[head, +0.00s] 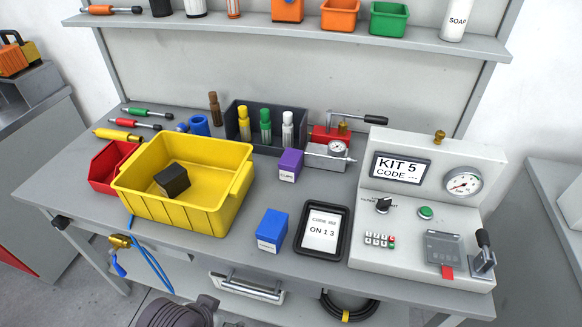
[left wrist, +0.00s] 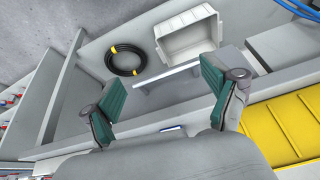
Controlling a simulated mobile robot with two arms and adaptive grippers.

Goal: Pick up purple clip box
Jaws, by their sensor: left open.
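The purple clip box (head: 290,165) stands on the grey workbench (head: 85,190), right of the yellow bin (head: 185,200) and behind a blue box (head: 271,230). It has a white label on its front. I cannot make it out in the left wrist view. My left gripper (left wrist: 158,92) is open and empty, with green finger pads, in the left wrist view. There it is near the bench edge, with the yellow bin (left wrist: 290,125) to its right. Its position relative to the purple box cannot be told. No gripper is clearly visible in the head view.
A black-framed tablet (head: 322,231) lies right of the blue box, beside the white test console (head: 420,210). A dark rack of bottles (head: 266,125) and a red clamp fixture (head: 330,135) stand behind the purple box. A dark block (head: 172,180) lies in the yellow bin.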

